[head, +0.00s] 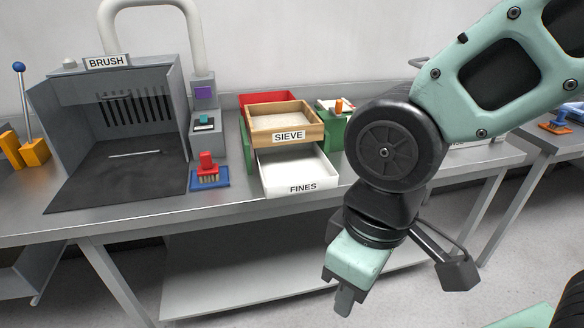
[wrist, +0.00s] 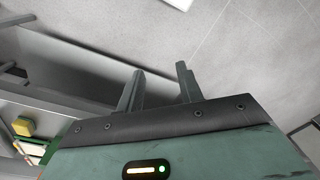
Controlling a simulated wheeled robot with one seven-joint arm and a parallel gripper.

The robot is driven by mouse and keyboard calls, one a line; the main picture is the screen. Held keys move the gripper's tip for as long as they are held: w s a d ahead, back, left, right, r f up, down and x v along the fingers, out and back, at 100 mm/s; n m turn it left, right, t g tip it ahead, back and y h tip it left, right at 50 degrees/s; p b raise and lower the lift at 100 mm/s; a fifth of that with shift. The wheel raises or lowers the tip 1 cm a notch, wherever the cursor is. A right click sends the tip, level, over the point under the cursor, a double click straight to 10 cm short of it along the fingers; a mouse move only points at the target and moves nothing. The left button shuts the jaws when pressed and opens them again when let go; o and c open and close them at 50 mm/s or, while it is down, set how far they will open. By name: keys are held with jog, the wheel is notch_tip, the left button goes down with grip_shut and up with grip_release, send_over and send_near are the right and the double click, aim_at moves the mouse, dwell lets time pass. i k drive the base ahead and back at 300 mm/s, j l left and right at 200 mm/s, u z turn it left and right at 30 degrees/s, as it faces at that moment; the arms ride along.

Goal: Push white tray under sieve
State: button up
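The white tray (head: 298,185), labelled FINES on its front, sits on the metal bench. It sticks out toward me from below the wooden-framed sieve (head: 289,135), with its rear part hidden under the sieve. My gripper (head: 344,303) hangs in front of the bench, to the right of the tray and lower, apart from it. In the wrist view my gripper (wrist: 158,82) shows two fingers spread with nothing between them. I cannot make out the tray or the sieve in the wrist view.
A grey hood (head: 110,125) marked BRUSH stands on the left. A red brush (head: 207,168) on a blue base (head: 210,180) sits just left of the tray. A red box (head: 268,98) lies behind the sieve. A lower shelf (head: 260,275) runs under the bench.

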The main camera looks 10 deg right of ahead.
aim_at(291, 170)
jog(key=i+l+u, duration=0.15)
jog(key=u, duration=0.35)
jog(key=l+u, duration=0.45)
jog(key=i+l+u, duration=0.15)
jog(key=l, duration=0.6)
jog(key=l+u, duration=0.1)
jog(key=l, duration=0.7)
